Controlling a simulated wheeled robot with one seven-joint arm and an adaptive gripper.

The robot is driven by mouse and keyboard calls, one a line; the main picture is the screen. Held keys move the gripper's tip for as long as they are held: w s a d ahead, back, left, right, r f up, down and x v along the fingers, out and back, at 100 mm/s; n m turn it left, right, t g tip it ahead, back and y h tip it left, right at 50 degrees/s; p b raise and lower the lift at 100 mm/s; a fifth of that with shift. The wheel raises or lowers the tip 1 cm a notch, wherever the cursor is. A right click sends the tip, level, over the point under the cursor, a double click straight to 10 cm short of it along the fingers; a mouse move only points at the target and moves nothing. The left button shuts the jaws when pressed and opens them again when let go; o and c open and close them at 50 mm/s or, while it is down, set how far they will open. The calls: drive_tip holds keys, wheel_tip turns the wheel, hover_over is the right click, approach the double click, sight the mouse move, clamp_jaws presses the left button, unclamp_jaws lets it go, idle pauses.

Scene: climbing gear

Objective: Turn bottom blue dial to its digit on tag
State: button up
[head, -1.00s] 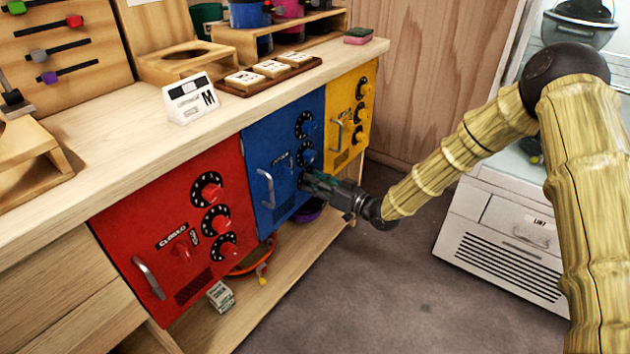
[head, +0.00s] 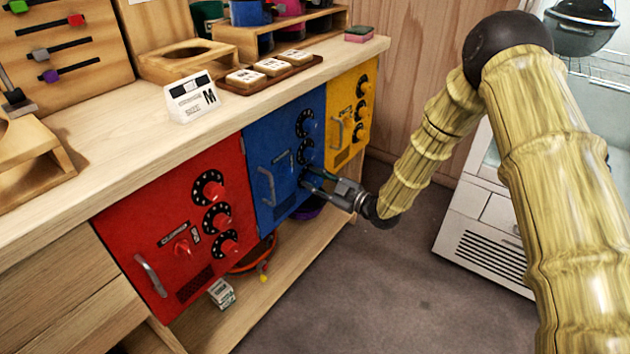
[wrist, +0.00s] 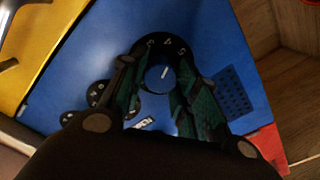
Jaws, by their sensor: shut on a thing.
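The blue panel (head: 262,160) is the middle of the three coloured doors under the counter. Its bottom dial (wrist: 158,76) has a blue knob with a white mark and a black ring; the digits 3, 4 and 5 show along the ring in the wrist view. My gripper (head: 306,180) reaches the panel from the right, and in the wrist view its two fingers (wrist: 160,90) stand on either side of the knob, shut on it. In the head view the gripper hides the bottom dial. The small tag on the panel (wrist: 143,124) is too blurred to read.
The red door (head: 160,235) with its dials and handle is to the left, the yellow door (head: 345,90) to the right. An open shelf (head: 270,285) is below. The grey floor (head: 390,290) is clear.

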drive_tip(key=shift+d+n, duration=0.1)
drive_tip(key=shift+n, duration=0.9)
drive_tip(key=shift+w, duration=0.1)
drive_tip(key=o, duration=1)
drive_tip(key=v, duration=1.2)
drive_tip(key=shift+f, duration=0.1)
